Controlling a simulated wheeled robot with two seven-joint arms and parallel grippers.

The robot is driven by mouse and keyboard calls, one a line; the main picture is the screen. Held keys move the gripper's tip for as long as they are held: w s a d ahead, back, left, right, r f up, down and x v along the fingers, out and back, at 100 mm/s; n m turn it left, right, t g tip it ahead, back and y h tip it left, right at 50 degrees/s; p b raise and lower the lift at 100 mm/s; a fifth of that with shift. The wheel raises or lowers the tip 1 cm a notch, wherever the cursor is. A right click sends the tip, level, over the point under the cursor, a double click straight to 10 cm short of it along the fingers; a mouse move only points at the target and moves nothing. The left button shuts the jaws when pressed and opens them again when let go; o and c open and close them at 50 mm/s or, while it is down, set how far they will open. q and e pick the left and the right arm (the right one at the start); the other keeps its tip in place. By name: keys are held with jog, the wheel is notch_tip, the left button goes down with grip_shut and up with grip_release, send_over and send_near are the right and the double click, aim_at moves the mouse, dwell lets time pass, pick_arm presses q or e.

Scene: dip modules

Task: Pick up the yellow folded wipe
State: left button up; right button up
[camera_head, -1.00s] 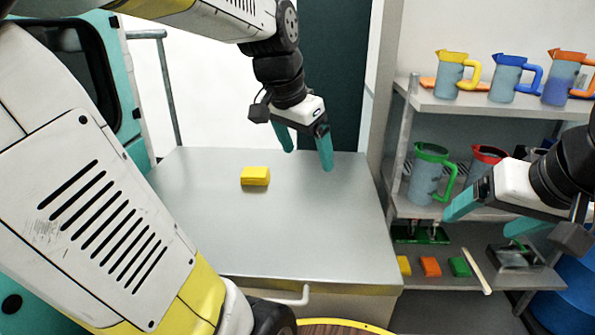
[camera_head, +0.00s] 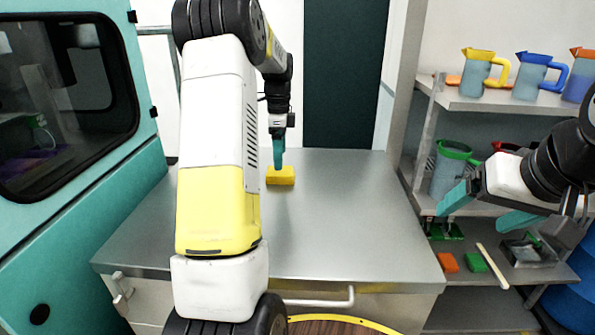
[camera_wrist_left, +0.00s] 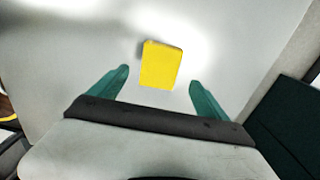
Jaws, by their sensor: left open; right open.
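The yellow folded wipe (camera_head: 281,176) lies on the steel table top, right of my left forearm. In the left wrist view the wipe (camera_wrist_left: 161,65) sits ahead of and between the two teal fingertips, with bare table around it. My left gripper (camera_head: 279,152) points down above the wipe; in the wrist view it (camera_wrist_left: 158,82) is open and empty. In the head view its fingers overlap each other and the wipe's far edge. My right gripper (camera_head: 480,207) is open and empty at the right, in front of the shelves.
The steel table (camera_head: 340,220) is otherwise clear. A shelf rack (camera_head: 500,105) at the right holds jugs, including a yellow-handled one (camera_head: 484,70), and orange (camera_head: 448,262) and green (camera_head: 475,262) blocks lower down. A teal cabinet (camera_head: 110,220) with a dark window stands left.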

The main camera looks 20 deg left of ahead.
pick_arm(q)
notch_tip(320, 180, down, 6)
jog(key=shift+r, duration=0.1)
jog(key=c, duration=1.4)
jog(key=shift+r, duration=0.1)
notch_tip(320, 180, up, 4)
jog(key=shift+d+f, duration=0.15)
jog(key=shift+f, duration=0.05)
jog(key=s+d, duration=0.2)
jog(key=d, duration=0.3)
jog(key=s+d, duration=0.2)
jog(key=d, duration=0.2)
jog(key=s+d+r, duration=0.1)
jog(key=s+d, duration=0.1)
jog(key=d, duration=0.3)
jog(key=shift+s+d+r, duration=0.1)
jog(key=shift+d, duration=0.2)
